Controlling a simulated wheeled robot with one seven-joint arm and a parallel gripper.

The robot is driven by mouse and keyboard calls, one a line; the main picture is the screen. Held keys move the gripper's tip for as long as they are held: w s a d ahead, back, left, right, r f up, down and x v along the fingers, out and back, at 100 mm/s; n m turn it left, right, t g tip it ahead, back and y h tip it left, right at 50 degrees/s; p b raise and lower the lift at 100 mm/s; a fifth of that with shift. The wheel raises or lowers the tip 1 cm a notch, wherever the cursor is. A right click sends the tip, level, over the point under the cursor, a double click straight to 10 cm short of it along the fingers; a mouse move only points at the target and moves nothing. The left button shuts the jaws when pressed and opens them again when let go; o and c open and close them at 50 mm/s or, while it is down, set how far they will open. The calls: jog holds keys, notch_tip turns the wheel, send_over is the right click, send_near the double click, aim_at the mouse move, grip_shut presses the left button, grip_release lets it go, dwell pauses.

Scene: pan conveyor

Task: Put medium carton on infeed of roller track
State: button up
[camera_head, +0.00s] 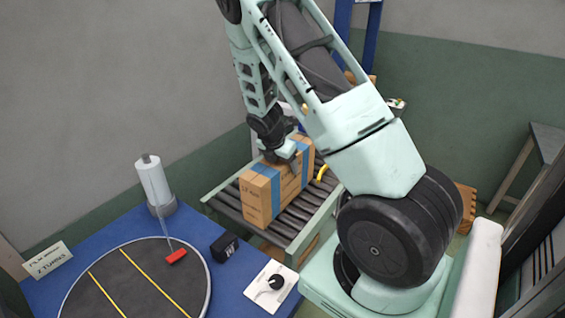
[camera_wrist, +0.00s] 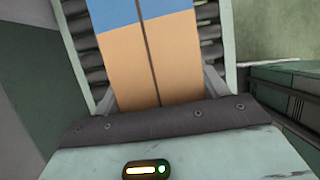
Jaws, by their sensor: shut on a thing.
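A brown carton (camera_head: 262,200) with blue stripes stands upright at the near end of the roller track (camera_head: 223,199) in the head view. In the wrist view the carton (camera_wrist: 146,60) fills the space between the fingers, with a seam down its top. My gripper (camera_head: 284,154) is shut on the carton from above; its fingers show at both sides of the carton in the wrist view (camera_wrist: 158,92). Rollers show on both sides of the carton. I cannot tell whether its underside touches the rollers. My arm hides part of the track's far end.
A blue table (camera_head: 215,296) at the front left bears a round dark turntable (camera_head: 125,285), a white roll on a stand (camera_head: 154,182), a small black device (camera_head: 224,246) and a white plate with a black knob (camera_head: 275,284). A grey stool (camera_head: 545,140) stands at the right.

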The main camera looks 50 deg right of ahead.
jog(key=o, duration=2)
jog(key=shift+f, duration=0.1)
